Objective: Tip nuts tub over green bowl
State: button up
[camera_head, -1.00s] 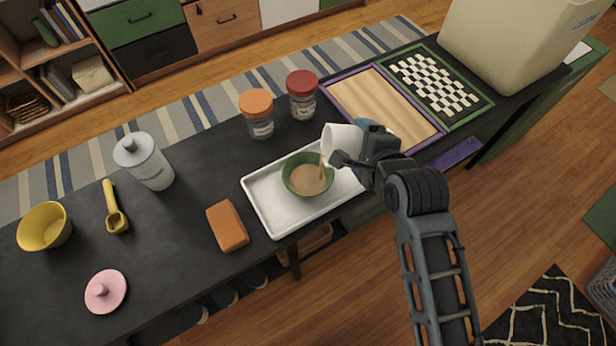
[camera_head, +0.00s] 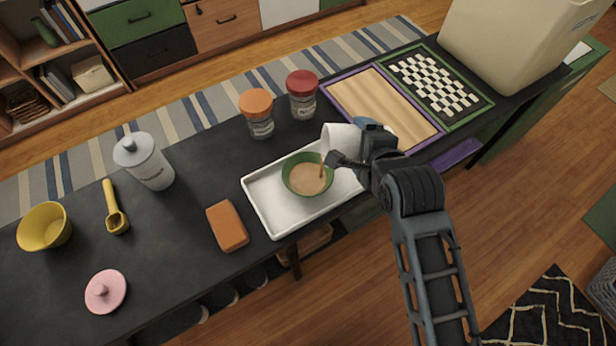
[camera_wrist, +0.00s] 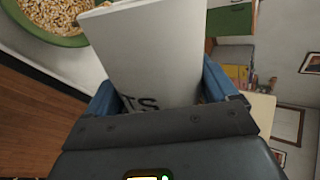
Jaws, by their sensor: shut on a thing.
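My gripper (camera_head: 352,160) is shut on a white tub (camera_head: 338,138), which is tipped sideways with its mouth toward the green bowl (camera_head: 291,186). The tub also fills the middle of the wrist view (camera_wrist: 150,60), where the letters "TS" show between my fingers (camera_wrist: 160,95). The bowl stands upright on a white tray and holds a light brown heap of nuts (camera_head: 308,179). In the wrist view the bowl's green rim (camera_wrist: 72,41) and small tan pieces show at the upper left. The tub's inside is hidden.
The white tray (camera_head: 262,204) lies on the dark counter. Orange-lidded (camera_head: 257,115) and red-lidded (camera_head: 302,95) jars stand behind it. An orange block (camera_head: 227,226) lies to its left. A purple-edged board (camera_head: 375,100) lies to the right behind my gripper.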

jog(key=shift+d+f+m+y, duration=0.2)
jog(key=shift+f+m+y, duration=0.3)
jog(key=shift+y, duration=0.2)
jog(key=shift+d+f+m+y+b, duration=0.1)
jog(key=shift+f+m+y+b, duration=0.1)
jog(key=shift+m+y+b, duration=0.25)
jog(key=shift+w+d+r+m+y, duration=0.2)
jog(key=shift+d+r+m+y, duration=0.6)
jog(key=shift+y, duration=0.25)
jog(key=shift+w+d+r+m+y, duration=0.1)
jog(key=shift+d+r+m+y, duration=0.6)
jog(key=shift+y, duration=0.2)
